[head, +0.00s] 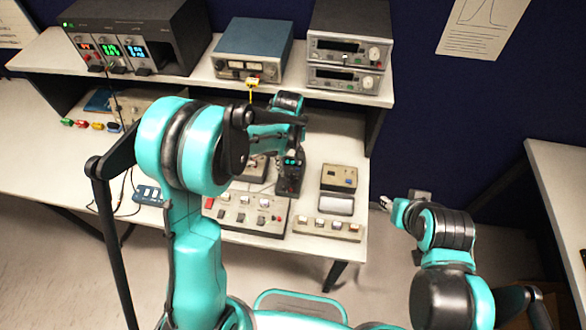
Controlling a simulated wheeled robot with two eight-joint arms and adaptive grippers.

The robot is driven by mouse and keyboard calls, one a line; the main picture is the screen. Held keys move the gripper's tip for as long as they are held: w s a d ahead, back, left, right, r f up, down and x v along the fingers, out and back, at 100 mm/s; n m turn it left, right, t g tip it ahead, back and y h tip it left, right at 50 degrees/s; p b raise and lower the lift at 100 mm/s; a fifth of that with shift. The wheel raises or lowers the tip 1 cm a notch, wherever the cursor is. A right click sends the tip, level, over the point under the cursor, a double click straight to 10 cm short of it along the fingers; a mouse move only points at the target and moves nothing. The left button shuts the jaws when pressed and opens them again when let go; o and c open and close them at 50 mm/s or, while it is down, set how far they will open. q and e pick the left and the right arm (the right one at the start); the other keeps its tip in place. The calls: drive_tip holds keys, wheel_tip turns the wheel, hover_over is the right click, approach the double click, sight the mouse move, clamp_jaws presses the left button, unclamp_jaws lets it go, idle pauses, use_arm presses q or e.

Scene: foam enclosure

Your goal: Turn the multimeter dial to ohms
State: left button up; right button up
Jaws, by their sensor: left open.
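I cannot make out a multimeter dial or its markings for certain. A small blue instrument (148,195) lies at the front left of the bench with dark leads beside it; its face is too small to read. My left arm crosses the middle of the head view, and my left gripper (289,178) is open over the bench, pointing down beside the control panels. It hides what lies directly under it, and I cannot tell whether it touches anything.
A panel with knobs (245,214), a row of switches (328,229) and a tan box (339,178) sit around the left gripper. The shelf holds a black power supply (150,35), a blue meter box (252,48) and stacked grey instruments (347,48). Open floor lies right of the bench.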

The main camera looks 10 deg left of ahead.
sight(289, 176)
use_arm(q)
wheel_tip(289, 176, down, 7)
drive_tip(key=shift+f+b, duration=0.1)
drive_tip(key=shift+b, duration=0.4)
clamp_jaws()
